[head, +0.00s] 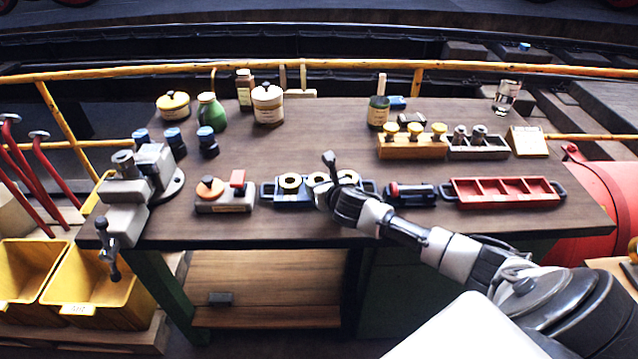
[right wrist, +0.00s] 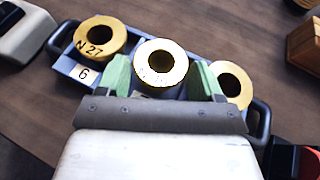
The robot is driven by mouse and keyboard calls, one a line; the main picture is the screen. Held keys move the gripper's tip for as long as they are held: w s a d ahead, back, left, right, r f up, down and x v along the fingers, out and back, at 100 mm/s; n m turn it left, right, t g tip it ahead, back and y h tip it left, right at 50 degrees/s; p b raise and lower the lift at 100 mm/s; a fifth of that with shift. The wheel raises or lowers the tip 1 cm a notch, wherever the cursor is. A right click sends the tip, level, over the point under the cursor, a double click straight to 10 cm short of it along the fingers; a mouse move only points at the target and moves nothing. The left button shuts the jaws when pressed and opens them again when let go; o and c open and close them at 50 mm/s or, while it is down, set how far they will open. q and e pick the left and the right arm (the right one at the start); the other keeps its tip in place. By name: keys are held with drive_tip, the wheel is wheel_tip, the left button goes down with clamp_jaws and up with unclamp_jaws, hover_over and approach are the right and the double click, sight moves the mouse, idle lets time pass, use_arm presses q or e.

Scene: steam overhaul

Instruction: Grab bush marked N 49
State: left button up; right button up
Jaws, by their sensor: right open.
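A blue tray (head: 268,190) on the bench holds three brass ring bushes, and it also shows in the right wrist view (right wrist: 66,66). The left bush (right wrist: 101,38) reads N 27, with a card marked 6 in front of it. The middle bush (right wrist: 161,60) carries a faint marking that I cannot read fully. The right bush (right wrist: 232,84) shows no readable mark. My right gripper (right wrist: 161,78) is open, its green fingers on either side of the middle bush. I cannot tell whether they touch it. In the head view my right gripper (head: 330,180) partly covers the tray.
A red compartment tray (head: 505,205) and a dark holder (head: 412,194) stand right of the blue tray. A block with an orange knob (head: 210,188) stands left. A vise (head: 140,185) is at the bench's left end. Jars and bottles line the back; the middle is clear.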

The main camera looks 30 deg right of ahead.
drive_tip(key=shift+w+f, duration=0.1)
drive_tip(key=shift+f, duration=0.2)
